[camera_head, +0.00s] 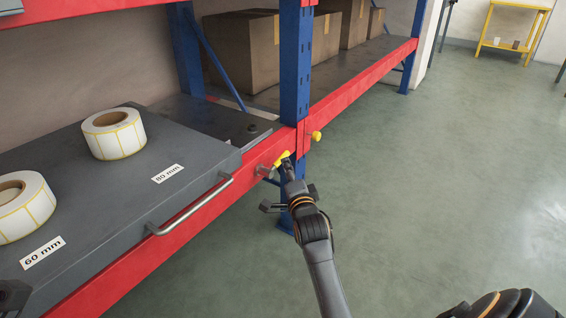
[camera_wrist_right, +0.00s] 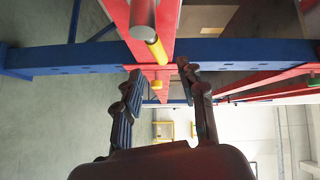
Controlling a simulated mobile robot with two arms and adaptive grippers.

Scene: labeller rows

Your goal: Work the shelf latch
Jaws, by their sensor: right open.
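The shelf latch (camera_head: 266,171) is a short metal cylinder with a yellow handle (camera_head: 283,157). It sits on the red front beam, close to the blue upright. In the right wrist view the latch's round grey end and yellow handle (camera_wrist_right: 157,50) show at the top centre. My right gripper (camera_head: 277,186) is open and empty just in front of the latch. Its fingertips (camera_wrist_right: 157,72) stand apart on either side of the handle's line; contact is not clear. A dark part at the lower left edge of the head view may be my left gripper (camera_head: 12,296), mostly cut off.
A grey pull-out shelf (camera_head: 110,205) with a metal bar handle (camera_head: 190,206) carries two label rolls, (camera_head: 115,133) over "80 mm" and the other over "60 mm". A blue upright (camera_head: 295,75) and another yellow knob (camera_head: 316,136) are close by. Cartons (camera_head: 250,45) stand behind.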

